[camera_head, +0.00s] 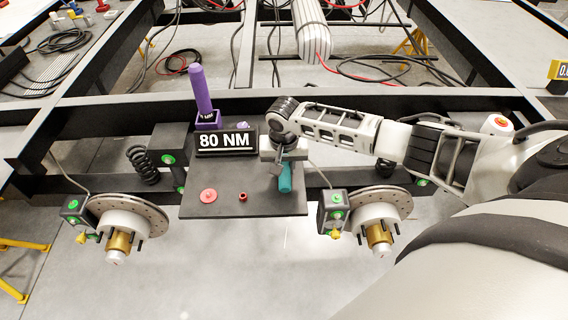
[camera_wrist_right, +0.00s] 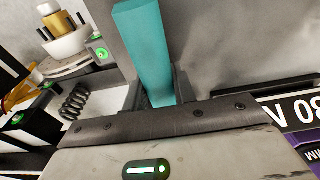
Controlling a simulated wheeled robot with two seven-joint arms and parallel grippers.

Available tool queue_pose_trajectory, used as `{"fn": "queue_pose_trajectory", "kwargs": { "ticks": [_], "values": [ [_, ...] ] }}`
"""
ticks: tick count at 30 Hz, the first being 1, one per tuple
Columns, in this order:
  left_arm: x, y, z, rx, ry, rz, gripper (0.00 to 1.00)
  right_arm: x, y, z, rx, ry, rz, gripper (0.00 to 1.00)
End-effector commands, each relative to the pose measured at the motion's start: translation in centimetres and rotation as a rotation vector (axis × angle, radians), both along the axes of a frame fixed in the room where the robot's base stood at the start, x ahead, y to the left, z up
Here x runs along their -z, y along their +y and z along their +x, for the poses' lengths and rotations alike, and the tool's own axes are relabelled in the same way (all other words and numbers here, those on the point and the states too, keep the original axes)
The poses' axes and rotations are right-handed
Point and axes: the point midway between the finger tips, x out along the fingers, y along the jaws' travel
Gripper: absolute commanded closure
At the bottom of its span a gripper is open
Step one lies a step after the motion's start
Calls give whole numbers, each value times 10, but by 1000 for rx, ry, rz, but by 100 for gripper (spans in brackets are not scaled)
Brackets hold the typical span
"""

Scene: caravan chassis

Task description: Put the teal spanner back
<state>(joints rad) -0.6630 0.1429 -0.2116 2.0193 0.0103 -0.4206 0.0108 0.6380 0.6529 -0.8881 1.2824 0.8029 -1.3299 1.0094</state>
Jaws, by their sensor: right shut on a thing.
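The teal spanner (camera_head: 285,180) shows in the head view as a short teal handle below my right gripper (camera_head: 279,165), over the right part of the dark tray (camera_head: 235,203). In the right wrist view the teal spanner (camera_wrist_right: 145,45) is a thick teal bar rising from between the fingers of my right gripper (camera_wrist_right: 157,98), which is shut on it. The rest of the spanner is hidden by the gripper. I cannot tell whether the spanner touches the tray. My left gripper is in neither view.
A purple tool (camera_head: 201,90) stands upright in a purple holder (camera_head: 207,121) behind the 80 NM sign (camera_head: 226,141).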

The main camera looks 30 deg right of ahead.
Motion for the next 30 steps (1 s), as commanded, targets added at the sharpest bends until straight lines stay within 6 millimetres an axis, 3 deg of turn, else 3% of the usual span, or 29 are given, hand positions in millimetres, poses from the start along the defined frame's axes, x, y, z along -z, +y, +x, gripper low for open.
{"fn": "queue_pose_trajectory", "kwargs": {
  "ticks": [5, 6, 9, 20, 23, 30],
  "values": [
    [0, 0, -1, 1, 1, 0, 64, -1, 0, 1, 0, -4, 0, 100],
    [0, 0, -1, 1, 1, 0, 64, -1, 0, 1, 0, -4, 0, 71],
    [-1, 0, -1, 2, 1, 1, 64, -1, 0, 1, 0, -4, 0, 48],
    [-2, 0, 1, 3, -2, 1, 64, -5, 0, -1, 0, 1, 1, 48],
    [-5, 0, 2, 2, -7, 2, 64, -19, 1, -2, -2, -1, 0, 48],
    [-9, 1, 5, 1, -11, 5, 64, -75, 4, -6, -2, -5, 0, 48]
  ]
}}
